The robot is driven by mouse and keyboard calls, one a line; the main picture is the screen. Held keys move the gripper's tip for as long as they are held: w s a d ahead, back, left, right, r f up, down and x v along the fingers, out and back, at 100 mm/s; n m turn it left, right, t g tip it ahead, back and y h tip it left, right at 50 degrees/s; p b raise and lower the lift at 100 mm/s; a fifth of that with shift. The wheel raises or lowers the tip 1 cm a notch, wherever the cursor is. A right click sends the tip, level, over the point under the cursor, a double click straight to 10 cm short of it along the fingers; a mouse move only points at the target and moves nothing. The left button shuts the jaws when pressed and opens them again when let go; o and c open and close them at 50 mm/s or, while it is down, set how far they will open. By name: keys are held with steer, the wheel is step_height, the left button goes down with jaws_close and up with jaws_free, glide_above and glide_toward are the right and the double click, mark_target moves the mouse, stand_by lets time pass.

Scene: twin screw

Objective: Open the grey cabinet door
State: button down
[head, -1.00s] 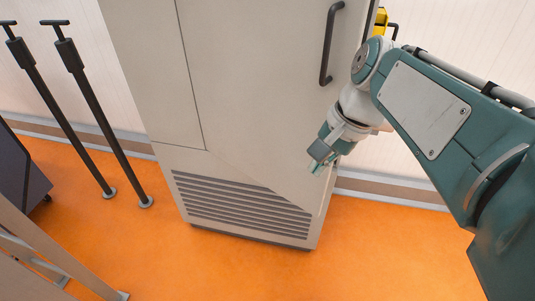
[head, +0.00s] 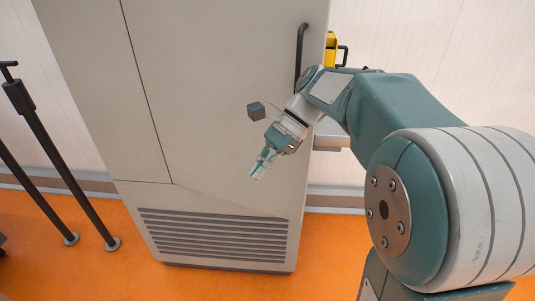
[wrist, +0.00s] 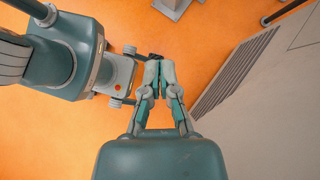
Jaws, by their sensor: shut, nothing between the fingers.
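The grey cabinet (head: 90,90) stands against the wall, and its door (head: 215,100) looks shut in the head view. A dark vertical bar handle (head: 300,58) is near the door's upper right edge, partly hidden at its lower end by my arm. My gripper (head: 258,172) points down and left in front of the lower door, below the handle and apart from it. Its fingers are together and empty. In the wrist view my gripper (wrist: 158,68) is over the floor, with the cabinet (wrist: 270,115) to the right; the handle is not in that view.
A slatted vent (head: 215,235) is at the cabinet's base. Dark poles (head: 60,155) stand on the floor to the left. A yellow object (head: 331,48) shows beyond the cabinet's right edge. Orange floor (head: 120,275) is clear in front of the cabinet.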

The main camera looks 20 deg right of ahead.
steer(key=s+a+f, duration=0.2)
steer(key=a, duration=0.4)
steer(key=shift+f, duration=0.3)
stand_by(1.3)
